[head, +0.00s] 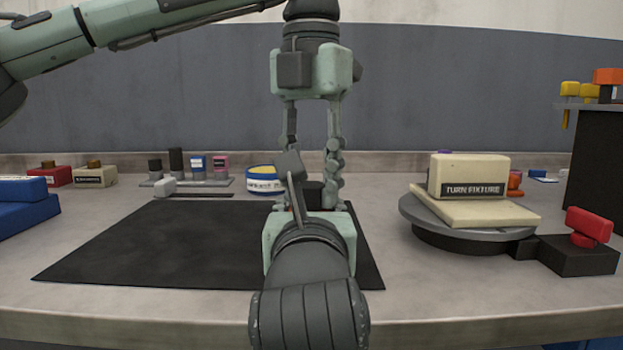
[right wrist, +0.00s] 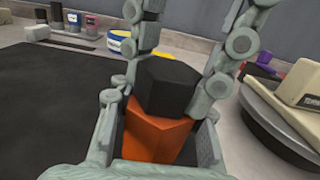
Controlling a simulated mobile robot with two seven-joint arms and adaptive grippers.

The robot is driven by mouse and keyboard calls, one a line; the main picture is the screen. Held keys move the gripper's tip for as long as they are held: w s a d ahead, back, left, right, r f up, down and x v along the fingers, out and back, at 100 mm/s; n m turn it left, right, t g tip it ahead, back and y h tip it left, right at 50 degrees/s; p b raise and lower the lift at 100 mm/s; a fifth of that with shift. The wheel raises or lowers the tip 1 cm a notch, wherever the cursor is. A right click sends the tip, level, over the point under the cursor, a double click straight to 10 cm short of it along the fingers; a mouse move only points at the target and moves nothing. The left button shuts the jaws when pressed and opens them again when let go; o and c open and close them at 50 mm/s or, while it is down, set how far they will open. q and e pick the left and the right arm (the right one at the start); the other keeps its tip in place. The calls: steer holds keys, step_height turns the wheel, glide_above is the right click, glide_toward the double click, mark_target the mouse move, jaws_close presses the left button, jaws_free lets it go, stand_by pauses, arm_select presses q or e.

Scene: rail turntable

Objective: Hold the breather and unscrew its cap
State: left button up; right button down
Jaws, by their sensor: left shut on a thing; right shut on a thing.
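The breather (right wrist: 155,138) is an orange faceted body, seen upright in the right wrist view. Its black faceted cap (right wrist: 170,85) sits on top of it. My right gripper (right wrist: 158,128) is shut on the orange body, one finger on each side. My left gripper (head: 314,190) points straight down from above and is shut on the cap, its fingers flanking it. In the head view the dark cap (head: 313,193) shows between the left fingers, and my right gripper and wrist hide the orange body. The thread between cap and body is not visible.
A black mat (head: 160,245) covers the table's middle left. A blue-and-yellow tin (head: 264,181) stands behind the grippers. A turntable (head: 450,226) carrying a cream "TURN FIXTURE" block (head: 468,176) stands right. Small bottles stand on a rack (head: 186,184) at the back left.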

arm_select(q)
steer(key=n, duration=0.6)
steer(key=shift+w+a, duration=0.1)
steer(key=n, duration=0.6)
steer(key=shift+a, duration=0.1)
steer(key=o, duration=1.2)
steer(key=shift+o, duration=0.7)
steer(key=shift+r, duration=0.1)
steer(key=shift+r, duration=1.9)
